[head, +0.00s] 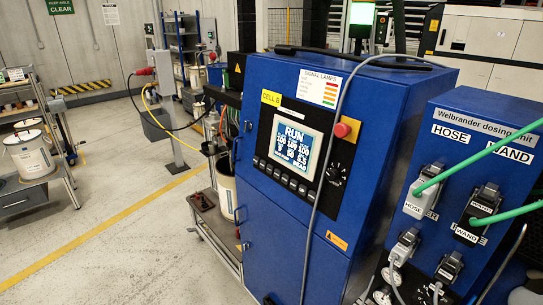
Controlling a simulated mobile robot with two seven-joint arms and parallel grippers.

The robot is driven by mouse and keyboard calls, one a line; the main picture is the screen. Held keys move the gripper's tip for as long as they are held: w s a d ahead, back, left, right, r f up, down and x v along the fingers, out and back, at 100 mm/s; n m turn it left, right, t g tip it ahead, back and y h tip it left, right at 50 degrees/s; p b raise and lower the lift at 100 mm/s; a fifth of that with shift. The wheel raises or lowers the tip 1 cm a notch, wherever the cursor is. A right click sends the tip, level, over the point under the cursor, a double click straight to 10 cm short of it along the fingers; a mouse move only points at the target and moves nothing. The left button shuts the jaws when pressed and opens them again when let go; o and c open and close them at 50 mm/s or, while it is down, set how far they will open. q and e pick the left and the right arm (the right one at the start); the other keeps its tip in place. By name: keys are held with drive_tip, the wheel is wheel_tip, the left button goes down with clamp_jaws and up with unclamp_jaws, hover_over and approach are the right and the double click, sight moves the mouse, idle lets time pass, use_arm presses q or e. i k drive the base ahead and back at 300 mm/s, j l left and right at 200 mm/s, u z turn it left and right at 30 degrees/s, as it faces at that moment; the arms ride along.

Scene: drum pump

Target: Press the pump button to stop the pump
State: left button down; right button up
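A blue control cabinet (280,222) stands in the middle of the head view. Its screen (291,145) is lit and reads RUN above rows of numbers. A row of small dark buttons (288,178) runs below the screen. I cannot read their labels, so I cannot tell which is the pump button. A red mushroom button (342,130) on a yellow plate sits right of the screen, with a black rotary knob (336,173) below it. A white drum (227,193) stands left of the cabinet, partly hidden by it. Neither of my grippers is in view.
A blue dosing unit (486,110) with HOSE and WAND connectors and green hoses stands at the right. A grey cable (318,185) hangs across the cabinet front. A trolley (213,222) stands left of the cabinet. Floor (118,250) is open at the lower left.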

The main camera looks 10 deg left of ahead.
sight(263, 164)
drive_tip(key=i+j+z, duration=0.3)
drive_tip(key=i+j, duration=0.15)
drive_tip(key=i+j+z, duration=0.15)
drive_tip(key=j, duration=0.3)
drive_tip(key=i+j+z, duration=0.15)
drive_tip(key=j, duration=0.2)
drive_tip(key=i+j+z, duration=0.15)
drive_tip(key=i+j, duration=0.1)
drive_tip(key=j, duration=0.1)
